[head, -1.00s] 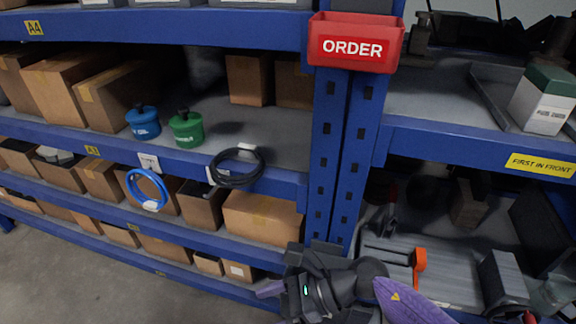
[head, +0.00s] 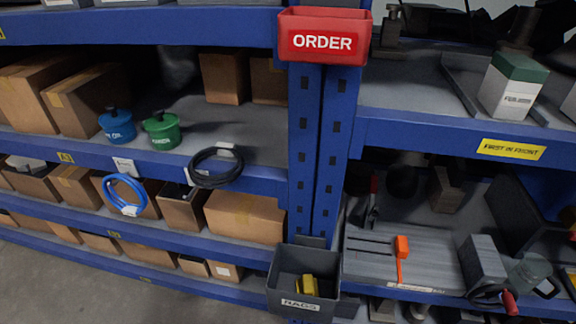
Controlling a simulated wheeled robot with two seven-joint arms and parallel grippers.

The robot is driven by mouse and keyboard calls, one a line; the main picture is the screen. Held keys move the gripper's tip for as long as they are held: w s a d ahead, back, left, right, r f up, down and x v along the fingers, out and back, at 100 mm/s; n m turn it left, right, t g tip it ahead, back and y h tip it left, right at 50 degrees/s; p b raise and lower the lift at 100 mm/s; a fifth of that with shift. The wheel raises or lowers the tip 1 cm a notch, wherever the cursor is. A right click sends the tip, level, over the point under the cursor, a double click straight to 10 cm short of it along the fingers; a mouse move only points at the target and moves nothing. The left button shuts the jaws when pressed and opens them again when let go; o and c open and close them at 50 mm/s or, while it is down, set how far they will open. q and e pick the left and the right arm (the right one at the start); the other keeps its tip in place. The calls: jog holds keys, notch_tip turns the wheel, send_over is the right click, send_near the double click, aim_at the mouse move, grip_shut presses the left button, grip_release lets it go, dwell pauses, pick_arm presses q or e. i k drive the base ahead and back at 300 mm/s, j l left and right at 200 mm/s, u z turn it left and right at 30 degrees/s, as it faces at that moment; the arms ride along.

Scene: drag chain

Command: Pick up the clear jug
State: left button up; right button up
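The clear jug (head: 533,271) stands at the far right in the head view, on the lower shelf of the right-hand rack. It is see-through and faint, with a handle at its lower right. A grey block (head: 482,261) is just to its left. A dark cable with a red handle (head: 509,302) lies at its lower left, close to it or overlapping it in the picture. Neither of my grippers is in view.
A grey RAGS bin (head: 318,302) hangs at the blue upright (head: 312,150). The shelf front (head: 440,140) with the yellow label is above the jug.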

aim_at(534, 269)
jog(key=z, duration=2.05)
